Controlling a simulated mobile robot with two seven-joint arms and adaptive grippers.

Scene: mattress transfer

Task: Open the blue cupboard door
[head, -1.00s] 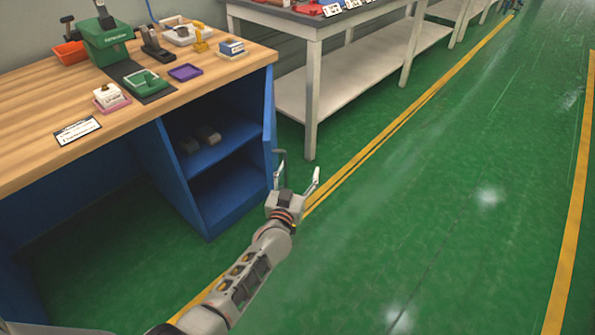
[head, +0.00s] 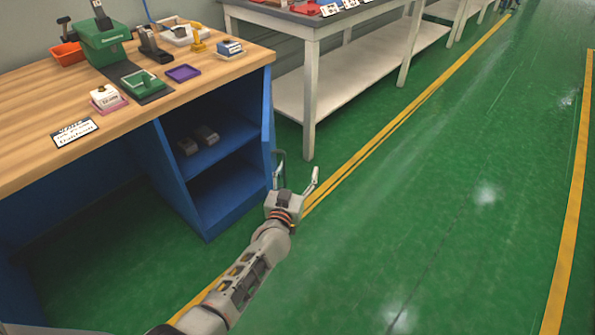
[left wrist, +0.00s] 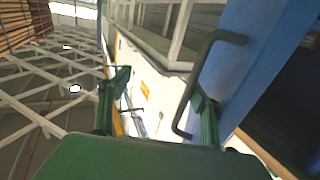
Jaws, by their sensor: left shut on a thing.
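The blue cupboard (head: 180,190) stands under the wooden worktop with its front open, so its shelves show. The blue door (head: 267,135) stands open at the right side of the opening, nearly edge-on in the head view. In the left wrist view the door (left wrist: 245,60) is a blue panel with a dark bent handle (left wrist: 187,95). My left gripper (head: 297,178) is at the handle, beside the door, and is shut on it. Its fingers look spread, with the handle close against the right finger in the left wrist view (left wrist: 160,100). My right gripper is not in view.
Small dark items (head: 198,140) lie on the cupboard shelf. The wooden worktop (head: 35,120) holds a green machine (head: 100,42), trays and a label card. A white table (head: 312,95) stands behind the door. The green floor (head: 440,200) to the right is clear.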

